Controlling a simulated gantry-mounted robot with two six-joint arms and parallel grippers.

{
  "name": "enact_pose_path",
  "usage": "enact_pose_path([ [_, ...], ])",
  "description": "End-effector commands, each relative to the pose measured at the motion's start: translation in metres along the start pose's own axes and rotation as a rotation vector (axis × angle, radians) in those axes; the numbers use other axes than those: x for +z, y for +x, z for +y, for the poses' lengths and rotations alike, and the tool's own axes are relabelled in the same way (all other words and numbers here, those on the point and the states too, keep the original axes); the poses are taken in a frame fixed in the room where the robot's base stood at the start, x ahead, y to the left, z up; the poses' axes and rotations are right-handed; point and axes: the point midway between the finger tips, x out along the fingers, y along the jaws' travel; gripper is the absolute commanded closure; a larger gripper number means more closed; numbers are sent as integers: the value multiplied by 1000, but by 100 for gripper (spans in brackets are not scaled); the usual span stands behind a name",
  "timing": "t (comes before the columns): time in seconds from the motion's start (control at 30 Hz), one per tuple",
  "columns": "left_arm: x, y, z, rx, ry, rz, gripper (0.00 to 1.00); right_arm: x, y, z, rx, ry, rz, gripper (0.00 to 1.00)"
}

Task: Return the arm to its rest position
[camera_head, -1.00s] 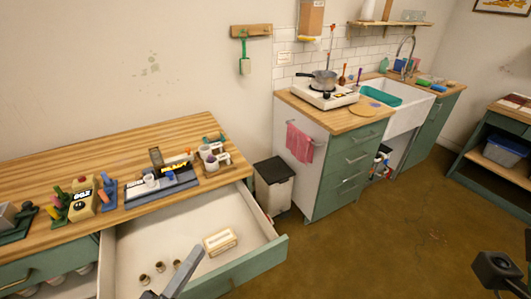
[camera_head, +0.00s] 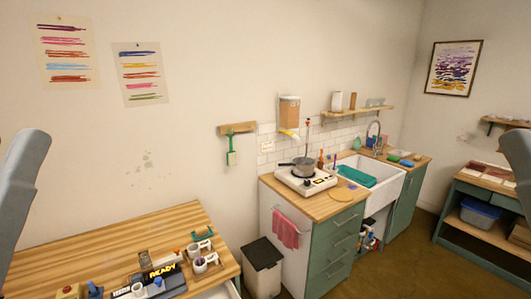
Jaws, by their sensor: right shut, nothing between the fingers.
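A grey part of my left arm (camera_head: 20,185) stands raised at the left edge of the head view. The left fingers are outside the picture.
The wooden worktop (camera_head: 120,240) is at lower left, with a READY sign (camera_head: 160,271) and mugs (camera_head: 200,257) on it. A bin (camera_head: 262,268), a hotplate with a pot (camera_head: 304,172) and a sink (camera_head: 375,185) are further right. Open floor lies at lower right.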

Motion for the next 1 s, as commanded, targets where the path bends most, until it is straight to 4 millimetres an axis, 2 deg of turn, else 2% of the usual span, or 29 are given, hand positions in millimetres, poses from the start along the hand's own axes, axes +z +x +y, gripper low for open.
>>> enact_pose_path([
  [0.03, -33, 36, 0, 0, 0, 0, 56, -33, 36, 0, 0, 0, 0, 100],
  [0.2, -92, 100, -1, 0, -1, -1, 56, -92, 100, 0, 0, 0, 0, 100],
  [0.4, -154, 168, -1, 1, -2, -1, 56, -154, 168, 1, 0, 0, 0, 100],
  [0.5, -172, 188, -1, 1, -2, -2, 56, -173, 188, 1, 0, 0, 0, 100],
  [0.67, -181, 197, -1, 1, -2, -2, 56, -182, 197, 1, 0, 0, -1, 100],
  [0.9, -178, 194, -1, 1, -2, -1, 56, -178, 194, 1, 0, 0, -1, 100],
  [1.0, -170, 185, -1, 1, -2, -1, 56, -170, 185, 1, 0, 0, -1, 100],
])
